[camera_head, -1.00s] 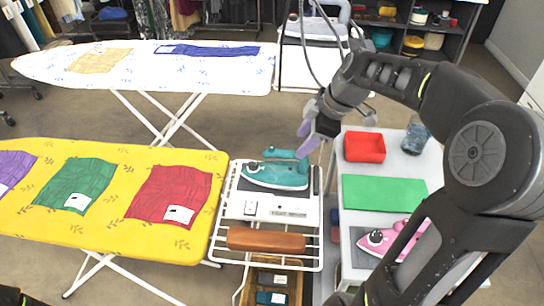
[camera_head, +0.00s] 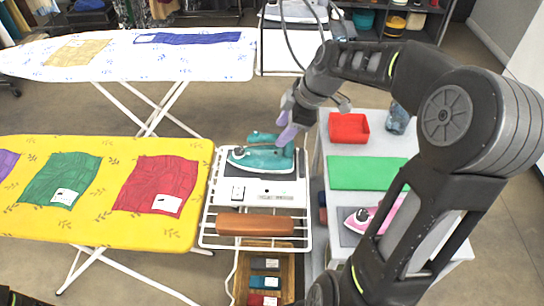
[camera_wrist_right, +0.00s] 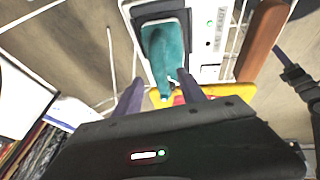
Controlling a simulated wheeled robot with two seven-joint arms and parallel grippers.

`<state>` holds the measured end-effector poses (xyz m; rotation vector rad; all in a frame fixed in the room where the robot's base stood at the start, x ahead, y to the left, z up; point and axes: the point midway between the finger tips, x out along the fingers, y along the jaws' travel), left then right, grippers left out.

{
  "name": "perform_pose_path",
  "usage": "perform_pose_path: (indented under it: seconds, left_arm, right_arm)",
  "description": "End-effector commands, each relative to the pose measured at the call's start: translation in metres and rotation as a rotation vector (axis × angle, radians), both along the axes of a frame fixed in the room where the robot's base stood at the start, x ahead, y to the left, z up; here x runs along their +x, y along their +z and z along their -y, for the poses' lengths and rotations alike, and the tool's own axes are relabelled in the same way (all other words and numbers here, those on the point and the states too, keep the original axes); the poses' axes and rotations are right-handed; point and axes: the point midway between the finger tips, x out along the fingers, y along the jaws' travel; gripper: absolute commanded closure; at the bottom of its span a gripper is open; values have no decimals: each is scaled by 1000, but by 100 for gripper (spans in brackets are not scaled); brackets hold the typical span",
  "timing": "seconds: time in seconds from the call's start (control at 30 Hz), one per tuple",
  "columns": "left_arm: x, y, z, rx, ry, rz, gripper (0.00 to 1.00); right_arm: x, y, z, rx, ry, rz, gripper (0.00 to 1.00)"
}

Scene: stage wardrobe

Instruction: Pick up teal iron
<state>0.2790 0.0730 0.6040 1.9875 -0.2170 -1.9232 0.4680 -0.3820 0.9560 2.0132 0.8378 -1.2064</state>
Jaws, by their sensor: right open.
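I cannot tell whether a finger touches the iron.
A brown wooden bar (camera_head: 262,224) lies across the front of the rack (camera_head: 207,225). A grey-white side table to the right holds a red tray (camera_head: 348,127), a green mat (camera_head: 367,172) and a pink iron (camera_head: 362,217). The yellow ironing board (camera_head: 95,222) borders the rack on the left.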

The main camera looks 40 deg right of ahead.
Motion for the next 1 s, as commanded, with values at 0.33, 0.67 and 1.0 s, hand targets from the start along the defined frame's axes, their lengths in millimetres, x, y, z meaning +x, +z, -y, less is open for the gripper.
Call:
perform_pose_path:
  seconds: [0.33,0.67,1.0]
  left_arm:
    - [0,12,0,0,0,-1,51]
    - [0,11,0,0,0,-1,51]
    - [0,11,0,0,0,-1,51]
  right_arm:
    - [18,-39,-10,2,2,-3,52]
    - [20,-44,-11,0,0,-1,52]
    - [20,-43,-11,0,0,-1,52]
